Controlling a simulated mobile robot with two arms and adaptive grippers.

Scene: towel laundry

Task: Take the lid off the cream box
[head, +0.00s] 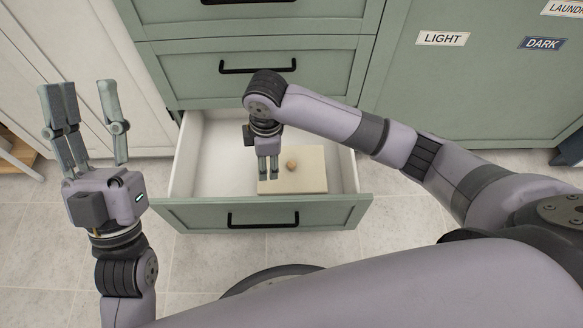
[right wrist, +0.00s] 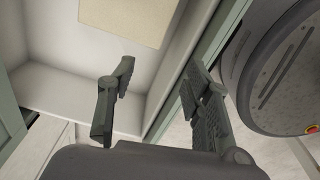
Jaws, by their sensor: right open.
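The cream box (head: 308,178) sits in the right part of the open bottom drawer. Its flat lid faces up and has a small round wooden knob (head: 290,165). Part of the cream surface also shows at the top of the right wrist view (right wrist: 125,18). My right gripper (head: 268,178) points down over the left side of the box, left of the knob, with its fingers apart and nothing between them. Its fingers (right wrist: 160,65) also show apart in the right wrist view. My left gripper (head: 82,92) is open and empty, raised at the left, away from the drawer.
The white drawer (head: 205,155) has a green front (head: 325,216) with a black handle. Its left part is empty. A closed drawer (head: 330,65) is above it. Cabinet doors labelled LIGHT (head: 443,38) and DARK (head: 542,43) stand at the right.

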